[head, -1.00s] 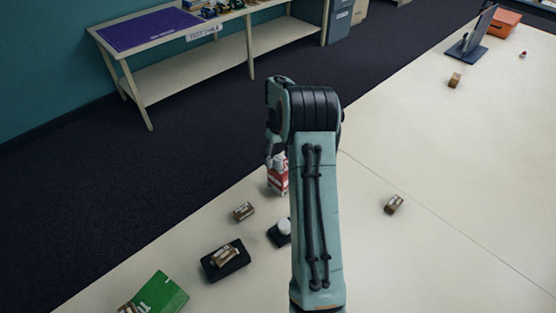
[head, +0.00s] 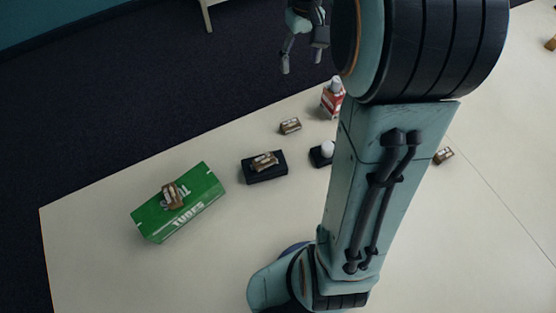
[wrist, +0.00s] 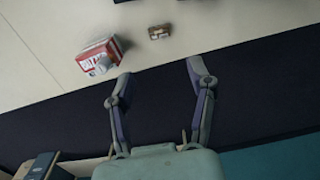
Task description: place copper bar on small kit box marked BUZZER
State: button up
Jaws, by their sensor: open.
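No BUZZER marking is legible, so I cannot tell which thing is the kit box; it may be one of two small black boxes. One black box (head: 266,175) bears a brown, coppery block with a pale face (head: 264,161). The other black box (head: 318,157) bears a white round thing and is partly behind my arm. Similar brown blocks lie on the table (head: 290,126), on the green box (head: 172,194) and right of my arm (head: 443,155). I cannot tell which is the copper bar. My gripper (head: 302,62) is open and empty beyond the table's far edge, also in the wrist view (wrist: 157,67).
The green box marked TUBES (head: 195,206) lies at the left of the table. A red and white box (head: 331,101) stands near the far edge; it also shows in the wrist view (wrist: 98,57). The table's front left (head: 110,265) is clear. Dark carpet lies beyond.

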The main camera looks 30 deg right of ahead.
jog(key=s+a+f+n, duration=0.1)
jog(key=s+a, duration=0.7)
jog(key=s, duration=0.2)
jog(key=s+a+f, duration=0.2)
jog(key=s+a, duration=0.5)
jog(key=s, duration=0.3)
jog(key=shift+a+n+y, duration=0.35)
jog(key=shift+n+y, duration=0.05)
jog(key=shift+f, duration=0.1)
